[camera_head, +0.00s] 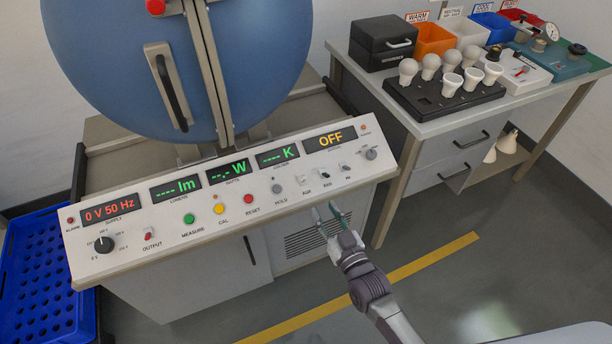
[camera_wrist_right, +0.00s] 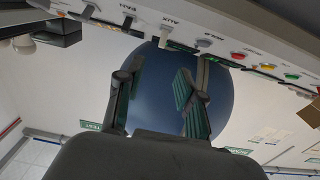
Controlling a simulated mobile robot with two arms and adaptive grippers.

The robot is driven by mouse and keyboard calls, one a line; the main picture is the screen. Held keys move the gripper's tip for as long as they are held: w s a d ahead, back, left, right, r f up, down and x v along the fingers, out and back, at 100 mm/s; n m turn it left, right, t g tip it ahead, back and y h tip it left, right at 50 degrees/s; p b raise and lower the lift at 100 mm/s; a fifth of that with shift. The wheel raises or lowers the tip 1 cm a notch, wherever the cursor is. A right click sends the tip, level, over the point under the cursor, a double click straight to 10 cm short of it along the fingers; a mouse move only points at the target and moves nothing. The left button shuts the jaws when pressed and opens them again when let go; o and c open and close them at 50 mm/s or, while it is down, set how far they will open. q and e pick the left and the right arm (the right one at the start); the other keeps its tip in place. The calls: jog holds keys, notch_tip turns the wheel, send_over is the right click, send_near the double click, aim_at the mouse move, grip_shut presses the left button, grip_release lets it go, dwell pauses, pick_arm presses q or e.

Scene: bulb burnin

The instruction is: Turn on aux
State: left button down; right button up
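The AUX switch (camera_head: 302,180) is a small toggle on the sloped control panel (camera_head: 130,230), between the grey HOLD button (camera_head: 277,189) and the FAN switch (camera_head: 325,174). In the right wrist view the panel appears upside down along the top, with the AUX switch (camera_wrist_right: 165,36) and the FAN switch (camera_wrist_right: 127,22) above the fingers. My right gripper (camera_head: 325,208) is open and empty near the panel's front edge, just below the AUX and FAN labels. Its two teal-padded fingers stand apart in the wrist view (camera_wrist_right: 156,74). I cannot tell the AUX lever's position. My left gripper is out of view.
A large blue sphere (camera_head: 100,50) stands behind the panel. The green MEASURE (camera_head: 189,219), yellow CAL (camera_head: 219,209) and red RESET (camera_head: 248,199) buttons lie left of HOLD. A rotary knob (camera_head: 371,154) sits at the right end. A bench with bulbs (camera_head: 452,84) stands at right.

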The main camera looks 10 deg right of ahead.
aim_at(305, 179)
jog(key=x, duration=1.1)
jog(key=shift+w+a+b, duration=0.3)
jog(key=shift+b, duration=0.05)
jog(key=shift+c, duration=0.3)
grip_shut()
